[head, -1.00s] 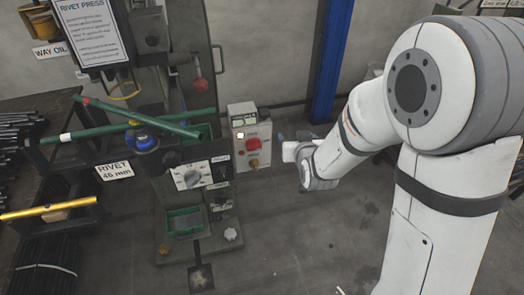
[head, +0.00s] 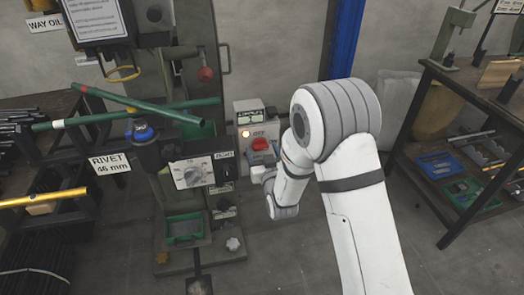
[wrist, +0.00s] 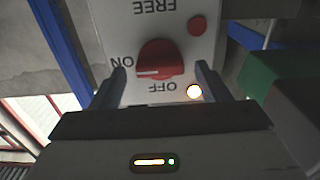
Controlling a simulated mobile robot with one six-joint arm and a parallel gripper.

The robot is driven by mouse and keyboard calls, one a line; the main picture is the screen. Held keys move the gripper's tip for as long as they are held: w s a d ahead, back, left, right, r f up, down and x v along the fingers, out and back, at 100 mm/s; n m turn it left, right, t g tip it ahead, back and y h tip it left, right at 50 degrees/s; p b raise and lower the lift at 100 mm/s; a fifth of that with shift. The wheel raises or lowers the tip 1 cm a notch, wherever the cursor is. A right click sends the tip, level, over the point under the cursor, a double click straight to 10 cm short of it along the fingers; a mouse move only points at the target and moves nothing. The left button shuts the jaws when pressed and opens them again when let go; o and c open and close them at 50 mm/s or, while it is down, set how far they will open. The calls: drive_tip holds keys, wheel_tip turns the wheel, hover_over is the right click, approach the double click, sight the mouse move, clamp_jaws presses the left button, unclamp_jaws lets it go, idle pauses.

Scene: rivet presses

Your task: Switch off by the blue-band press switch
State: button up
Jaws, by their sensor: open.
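The switch box (head: 256,119) is pale grey, beside the press, with a red knob (head: 260,144) and a lit lamp (head: 246,133). In the wrist view the box face (wrist: 120,20) appears upside down, with ON, OFF and FREE labels. The red knob (wrist: 160,58) there has a white mark pointing toward ON, and the lamp (wrist: 194,92) is lit near OFF. My gripper (wrist: 160,70) is open, one finger on each side of the knob. Contact cannot be told. In the head view my arm hides the box's lower part.
The rivet press (head: 190,155) with its dial and green tray stands left of the box. Green rods (head: 130,110) lie across it. A blue post (head: 343,45) rises behind. A workbench (head: 450,110) with trays stands at the right.

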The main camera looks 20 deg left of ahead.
drive_tip(key=shift+w+a, duration=0.25)
drive_tip(key=shift+w, duration=0.2)
drive_tip(key=shift+c, duration=0.2)
drive_tip(key=c, duration=1)
